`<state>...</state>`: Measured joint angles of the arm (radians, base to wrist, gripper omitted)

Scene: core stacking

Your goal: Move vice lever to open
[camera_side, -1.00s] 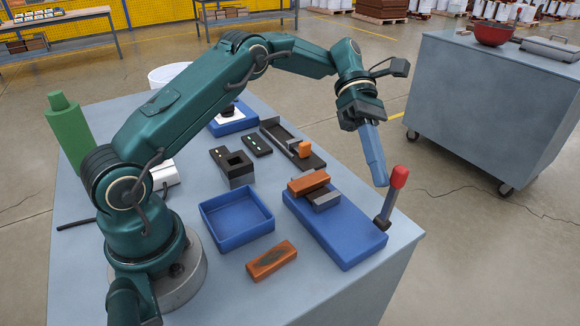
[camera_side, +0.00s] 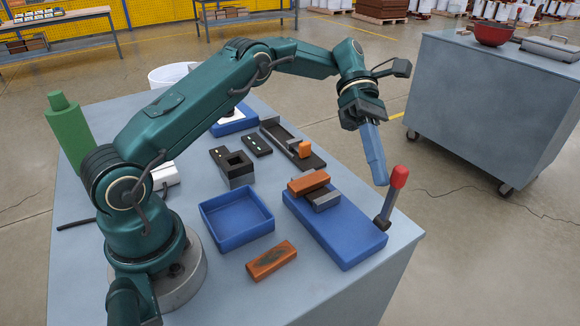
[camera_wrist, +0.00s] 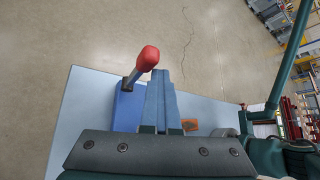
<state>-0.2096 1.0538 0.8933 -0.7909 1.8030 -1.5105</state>
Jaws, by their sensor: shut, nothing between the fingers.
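The vice lever (camera_side: 392,195) has a dark shaft and a red knob, and it stands tilted up at the right edge of the blue vice base (camera_side: 350,238). The lever (camera_wrist: 146,60) also shows in the wrist view, just left of the fingers. My gripper (camera_side: 380,182) is shut and empty, its blue fingers pointing down just left of the lever. In the wrist view my gripper (camera_wrist: 160,75) appears close beside the lever; I cannot tell whether they touch. An orange-brown block (camera_side: 308,182) lies on the grey jaws (camera_side: 323,199) of the vice.
A blue open tray (camera_side: 237,218) and a brown block with a dark patch (camera_side: 271,259) lie left of the vice. A dark fixture (camera_side: 236,168) and a rail with an orange block (camera_side: 304,149) stand behind. The table edge is close on the lever's right.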

